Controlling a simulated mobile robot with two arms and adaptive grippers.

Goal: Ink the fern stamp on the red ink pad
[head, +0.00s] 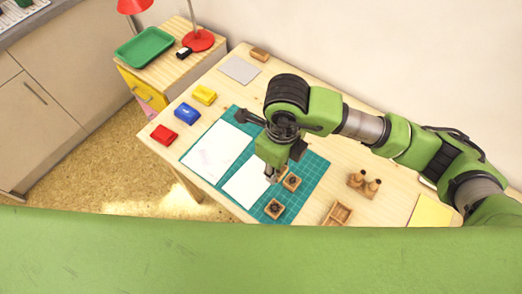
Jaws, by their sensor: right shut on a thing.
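The red ink pad (163,135) lies at the table's left edge, in front of the blue and yellow ones; whether its lid is open is too small to tell. My right gripper (276,176) points down over the green cutting mat (310,177), shut on a small wooden thing, likely a stamp, mostly hidden by the fingers. Two square wooden pieces with dark tops (292,182) (274,208) are on the mat beside and in front of the gripper. I cannot read any fern design on them. My left gripper is not in view.
A blue pad (186,113) and a yellow pad (203,95) are at the left. White sheets (214,150) lie on the mat. Two knobbed wooden pieces (365,183), a wooden tray (338,214) and a yellow sheet (430,212) are at the right. A green tray (144,47) is on the side cabinet.

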